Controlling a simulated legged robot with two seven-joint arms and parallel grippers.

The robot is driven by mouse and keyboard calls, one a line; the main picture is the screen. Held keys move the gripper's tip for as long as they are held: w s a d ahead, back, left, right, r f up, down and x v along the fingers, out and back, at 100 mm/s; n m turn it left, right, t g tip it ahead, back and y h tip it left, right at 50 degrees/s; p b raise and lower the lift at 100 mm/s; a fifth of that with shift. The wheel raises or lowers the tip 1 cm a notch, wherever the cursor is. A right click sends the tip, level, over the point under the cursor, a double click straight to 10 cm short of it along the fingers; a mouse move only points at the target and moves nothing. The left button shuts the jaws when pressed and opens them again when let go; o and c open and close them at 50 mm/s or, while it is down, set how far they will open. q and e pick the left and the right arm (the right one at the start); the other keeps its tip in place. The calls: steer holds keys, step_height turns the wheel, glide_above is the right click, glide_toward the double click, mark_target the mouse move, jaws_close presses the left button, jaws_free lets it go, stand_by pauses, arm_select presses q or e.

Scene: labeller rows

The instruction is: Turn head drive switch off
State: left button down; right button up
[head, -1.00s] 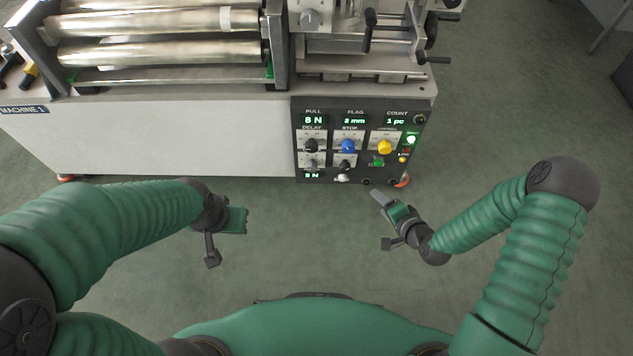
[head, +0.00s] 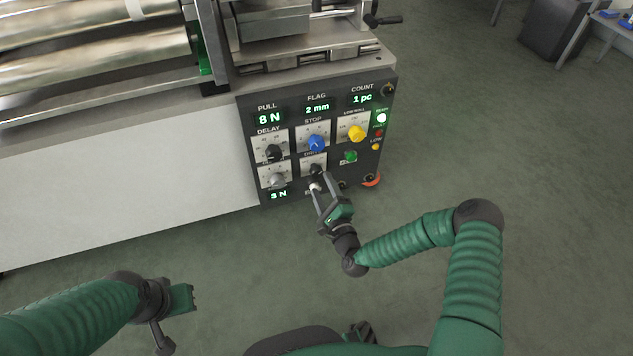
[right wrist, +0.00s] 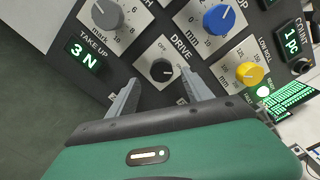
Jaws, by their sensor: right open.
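The drive switch is a small black knob (right wrist: 162,70) on a white plate marked DRIVE and OFF in the right wrist view. It also shows low on the control panel in the head view (head: 316,169). I cannot tell where its pointer stands. My right gripper (head: 317,184) is in front of the panel, just below the knob. In the right wrist view its open fingers (right wrist: 158,77) flank the knob, one on each side, with nothing held; contact is unclear. My left gripper (head: 182,300) is at the lower left, away from the machine, its jaws hard to make out.
Metal rollers (head: 140,50) lie above left. The floor in front is clear.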

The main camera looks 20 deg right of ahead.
steer(key=w, duration=0.2)
steer(key=w+b, duration=0.2)
steer(key=w, duration=0.1)
steer(key=shift+w+d+f, duration=0.15)
steer(key=shift+w+d, duration=0.15)
steer(key=shift+w, duration=0.05)
arm_select(q)
steer(key=f, duration=0.3)
steer(key=shift+d+f, duration=0.1)
steer(key=shift+d, duration=0.15)
arm_select(e)
steer(key=shift+a, duration=0.15)
jaws_close()
